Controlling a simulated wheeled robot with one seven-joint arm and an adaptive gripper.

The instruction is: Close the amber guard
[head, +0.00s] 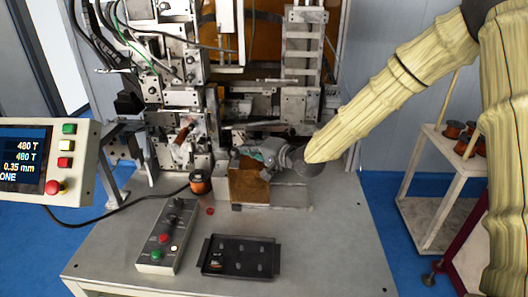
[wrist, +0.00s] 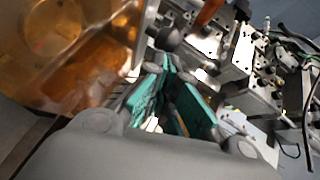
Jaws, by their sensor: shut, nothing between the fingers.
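The amber guard (head: 248,187) shows in the head view as a small see-through orange panel low at the front of the winder, partly hidden by my gripper. In the wrist view a large amber panel (wrist: 60,55) fills the upper left, beside my fingers. My gripper (head: 246,152) is at the guard's upper edge in the head view, reaching in from the right. Its teal fingers (wrist: 168,66) are shut with nothing between them. A dark round knob (wrist: 168,38) is just beyond the fingertips; I cannot tell whether they touch it.
The winder's metal blocks (head: 300,100) rise behind the guard. A control screen (head: 45,160) stands left, a spool cart (head: 440,180) right. The table's right front is clear.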

